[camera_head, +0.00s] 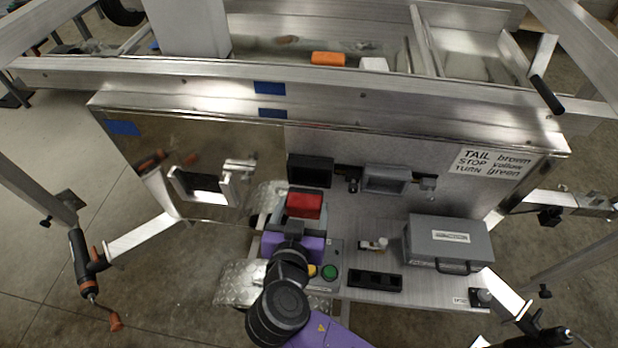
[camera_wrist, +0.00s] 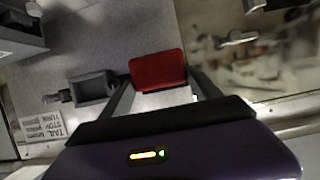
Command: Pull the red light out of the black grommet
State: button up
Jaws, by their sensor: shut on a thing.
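The red light (camera_head: 305,205) is a bright red block between the two grey fingers of my gripper (camera_head: 306,212). In the wrist view the red light (camera_wrist: 158,71) sits between the fingertips of my gripper (camera_wrist: 158,85), which is shut on it. The black grommet (camera_head: 310,170) is a dark rectangular frame on the upright metal panel, just above the light in the head view. The light appears in front of and below the grommet opening. I cannot tell whether its back touches the grommet. The wrist view does not clearly show the grommet.
A grey rectangular housing (camera_head: 387,180) is right of the grommet. A grey case (camera_head: 448,243), a black slotted block (camera_head: 375,281) and a box with a green button (camera_head: 329,272) stand on the shelf below.

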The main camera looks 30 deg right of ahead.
jog(key=shift+s+a, duration=0.55)
jog(key=shift+s, duration=0.2)
jog(key=shift+s+a, duration=0.55)
jog(key=shift+s, duration=0.2)
